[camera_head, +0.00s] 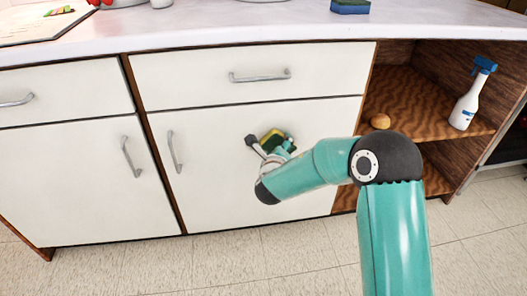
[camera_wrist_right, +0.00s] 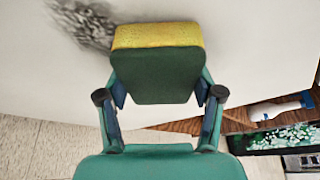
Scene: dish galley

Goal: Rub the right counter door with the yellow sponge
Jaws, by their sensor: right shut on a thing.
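The right counter door (camera_head: 215,190) is white and shut, with a metal handle (camera_head: 174,151) near its left edge. The yellow sponge (camera_head: 271,135) has a dark green side. My right gripper (camera_head: 273,145) is shut on it in front of the door's upper middle. In the right wrist view the sponge (camera_wrist_right: 158,35) sits between both fingers (camera_wrist_right: 160,88), yellow side toward the white door (camera_wrist_right: 240,40). I cannot tell whether it touches the door. A dark grey smudge (camera_wrist_right: 88,22) shows on the door, left of the sponge. My left gripper is out of view.
A drawer (camera_head: 200,83) is shut above the door. The open shelf (camera_head: 420,100) at right holds a white spray bottle (camera_head: 468,103) and a round brown item (camera_head: 380,121). A blue and green sponge (camera_head: 349,7) lies on the counter top (camera_head: 270,25). Tiled floor lies below.

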